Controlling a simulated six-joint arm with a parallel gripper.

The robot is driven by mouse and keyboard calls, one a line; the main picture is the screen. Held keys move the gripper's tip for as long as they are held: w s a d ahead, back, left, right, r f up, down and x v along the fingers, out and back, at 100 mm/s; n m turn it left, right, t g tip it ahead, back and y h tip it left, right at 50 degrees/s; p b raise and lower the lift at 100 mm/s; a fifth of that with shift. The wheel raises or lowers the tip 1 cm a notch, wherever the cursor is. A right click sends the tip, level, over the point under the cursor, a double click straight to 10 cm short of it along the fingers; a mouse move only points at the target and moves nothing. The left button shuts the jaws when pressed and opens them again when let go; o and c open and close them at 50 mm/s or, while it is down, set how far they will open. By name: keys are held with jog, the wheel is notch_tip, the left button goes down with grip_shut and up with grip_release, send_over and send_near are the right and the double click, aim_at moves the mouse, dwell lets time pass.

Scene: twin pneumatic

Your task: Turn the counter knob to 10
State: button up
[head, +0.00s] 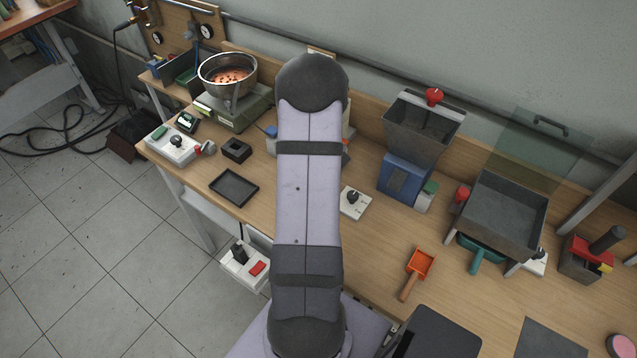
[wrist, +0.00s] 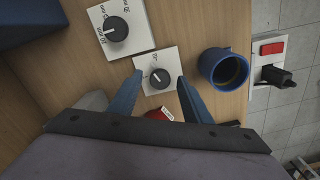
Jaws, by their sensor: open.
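In the wrist view, a small black knob (wrist: 159,77) sits on a small white plate with a few dark marks too small to read. A larger black knob (wrist: 117,29) sits on a bigger white plate beside it; this plate also shows in the head view (head: 347,210). I cannot tell for sure which is the counter knob. My gripper (wrist: 160,83) is open, with its blue fingertips on either side of the small knob and a gap to each. I cannot tell how high they are. In the head view my arm hides the gripper and the small knob.
A blue cup (wrist: 222,70) stands close to the right finger. A red object with a white label (wrist: 160,114) is partly hidden behind my gripper. A blue-based hopper (head: 404,178) stands near the larger knob plate. An orange scoop (head: 420,264) lies on open bench to the right.

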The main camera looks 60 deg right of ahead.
jog(key=shift+f, duration=0.15)
jog(key=c, duration=1.1)
jog(key=shift+o, duration=0.2)
jog(key=shift+m, duration=2.3)
jog(key=o, duration=1.1)
jog(key=shift+c, duration=0.2)
jog(key=shift+b, duration=0.35)
jog(key=shift+r+b, duration=1.05)
jog(key=shift+r, duration=2.7)
